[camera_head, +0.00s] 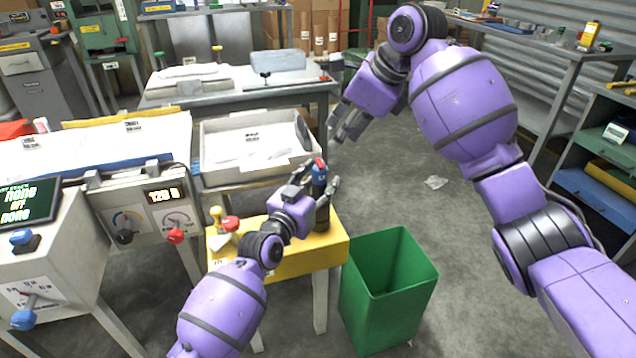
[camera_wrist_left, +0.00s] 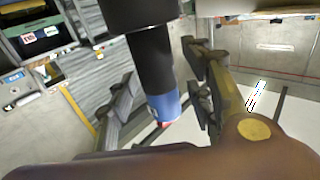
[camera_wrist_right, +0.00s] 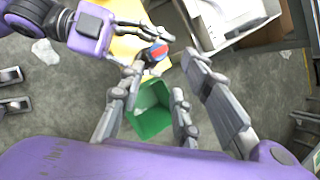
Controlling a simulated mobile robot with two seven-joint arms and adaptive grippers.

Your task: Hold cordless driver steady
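The cordless driver (camera_head: 321,205) is a dark upright cylinder with a blue and red top, at the right end of the yellow stand (camera_head: 285,262). My left gripper (camera_head: 318,184) has its fingers on either side of the driver's upper part. In the left wrist view, the driver (camera_wrist_left: 152,62) is between the spread fingers (camera_wrist_left: 160,95), with gaps visible beside it. My right gripper (camera_head: 340,112) is raised behind and above the stand, empty and open. In the right wrist view, the driver's top (camera_wrist_right: 156,52) shows beyond my right fingers (camera_wrist_right: 165,92).
A green bin (camera_head: 388,295) stands right of the yellow stand. Red and yellow knobs (camera_head: 224,222) are at the stand's left end. A white tray (camera_head: 258,150) lies behind it. A control panel (camera_head: 150,210) is at left. Open floor lies to the right.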

